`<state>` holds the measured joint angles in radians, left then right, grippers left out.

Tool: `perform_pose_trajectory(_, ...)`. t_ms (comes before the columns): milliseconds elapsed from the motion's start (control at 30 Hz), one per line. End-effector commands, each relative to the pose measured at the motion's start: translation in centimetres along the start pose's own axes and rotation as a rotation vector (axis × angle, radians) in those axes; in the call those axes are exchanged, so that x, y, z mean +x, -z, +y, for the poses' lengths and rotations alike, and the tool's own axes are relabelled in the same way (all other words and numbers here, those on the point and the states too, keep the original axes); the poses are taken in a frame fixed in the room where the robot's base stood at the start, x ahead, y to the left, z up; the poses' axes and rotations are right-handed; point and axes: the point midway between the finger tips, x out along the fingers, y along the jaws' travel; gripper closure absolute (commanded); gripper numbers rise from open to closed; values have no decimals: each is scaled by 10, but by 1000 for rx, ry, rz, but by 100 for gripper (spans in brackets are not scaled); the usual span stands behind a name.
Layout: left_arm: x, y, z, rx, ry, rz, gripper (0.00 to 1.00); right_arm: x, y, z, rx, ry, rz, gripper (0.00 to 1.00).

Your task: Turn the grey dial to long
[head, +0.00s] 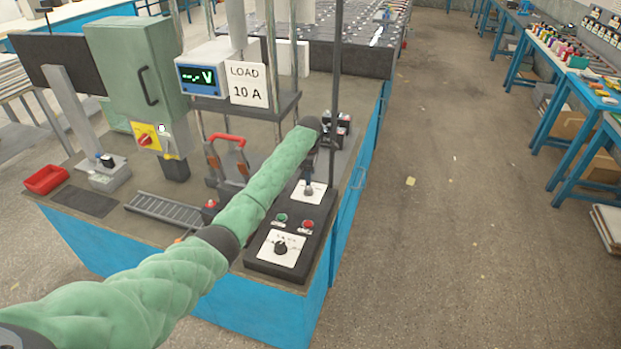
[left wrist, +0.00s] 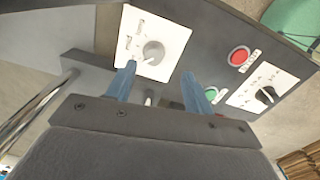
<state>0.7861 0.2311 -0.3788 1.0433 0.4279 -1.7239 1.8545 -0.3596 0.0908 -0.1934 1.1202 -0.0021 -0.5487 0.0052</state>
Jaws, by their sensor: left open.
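The grey dial (left wrist: 153,52) sits on a white plate (left wrist: 175,37) with small printed marks in the left wrist view. In the head view this plate (head: 319,186) is at the far end of a black control box (head: 262,254), with the dial mostly hidden by my gripper. My left gripper (left wrist: 158,70) is open over the dial, its two blue fingertips on either side and just short of it. I cannot tell whether they touch it. My right gripper is out of view.
The box also has a green button (head: 282,218), a red button (head: 308,224) and a black dial (head: 281,247) on a nearer white plate. A thin dark post (head: 335,95) rises close beside my wrist. A red-handled switch (head: 228,145) stands left of my forearm.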

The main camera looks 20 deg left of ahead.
Motion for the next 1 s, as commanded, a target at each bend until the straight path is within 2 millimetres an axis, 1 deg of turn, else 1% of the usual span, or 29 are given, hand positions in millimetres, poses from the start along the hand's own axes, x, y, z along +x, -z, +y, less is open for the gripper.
perform_pose_trajectory(67, -5, 6, 5, -45, 12, 2, 48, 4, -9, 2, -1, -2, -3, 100)
perform_pose_trajectory(233, -2, 10, 8, -79, 20, 3, 48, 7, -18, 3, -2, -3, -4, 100)
perform_pose_trajectory(367, 11, 10, 8, -79, 21, 4, 48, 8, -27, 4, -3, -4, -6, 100)
perform_pose_trajectory(600, 46, 10, 7, -79, 21, 4, 48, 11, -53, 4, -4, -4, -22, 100)
perform_pose_trajectory(700, 57, 10, 7, -79, 20, 3, 48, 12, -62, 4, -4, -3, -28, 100)
perform_pose_trajectory(833, 68, 10, 7, -78, 19, 4, 48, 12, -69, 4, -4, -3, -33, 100)
perform_pose_trajectory(1000, 72, 10, 7, -78, 17, 3, 48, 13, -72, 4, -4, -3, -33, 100)
